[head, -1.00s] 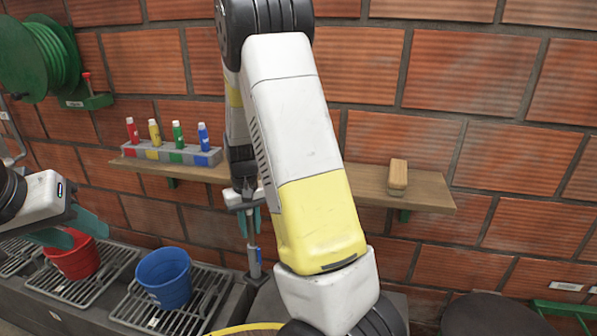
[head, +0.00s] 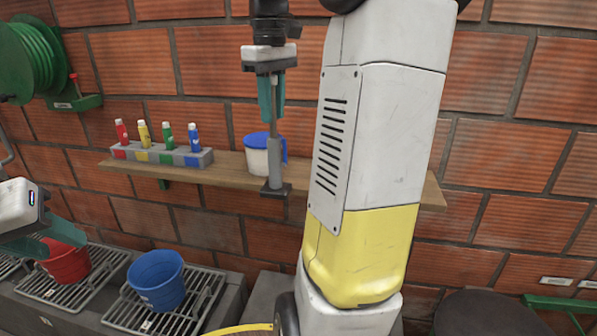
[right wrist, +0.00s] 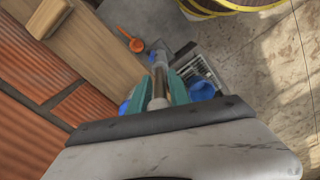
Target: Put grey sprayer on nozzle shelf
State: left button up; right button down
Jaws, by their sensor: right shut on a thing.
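The grey sprayer (head: 275,165) is an upright tube with a dark, wide foot. My right gripper (head: 270,98) is shut on its upper part and holds it in front of the wooden shelf (head: 225,168). The foot overlaps the shelf's front edge; I cannot tell whether it touches. In the right wrist view, the sprayer (right wrist: 158,82) runs away between the teal fingers. A block with red, yellow, green and blue nozzles (head: 163,155) stands on the shelf's left part. My left gripper (head: 50,232) is empty, its fingers apart, near the red bucket.
A white jug with a blue lid (head: 257,160) stands on the shelf, partly behind the sprayer. A red bucket (head: 66,262) and a blue bucket (head: 158,283) stand on grates below. A wooden block (right wrist: 48,18) shows on the shelf. My right arm hides the shelf's right part.

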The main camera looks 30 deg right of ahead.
jog(key=shift+s+d+r, duration=0.15)
jog(key=shift+s+r, duration=0.2)
jog(key=shift+r, duration=0.2)
jog(key=shift+s+d+r, duration=0.1)
jog(key=shift+s+r, duration=0.2)
jog(key=shift+r, duration=0.2)
jog(key=w+d+f, duration=0.2)
jog(key=w+d, duration=0.1)
jog(key=d, duration=0.4)
jog(key=w+d+f, duration=0.2)
jog(key=w+d, duration=0.2)
jog(key=d, duration=0.3)
jog(key=shift+w+f, duration=0.2)
jog(key=shift+f, duration=0.2)
jog(key=c, duration=1.6)
grip_release()
jog(key=shift+f, duration=0.15)
jog(key=shift+c, duration=0.2)
jog(key=o, duration=0.4)
jog(key=shift+o, duration=0.2)
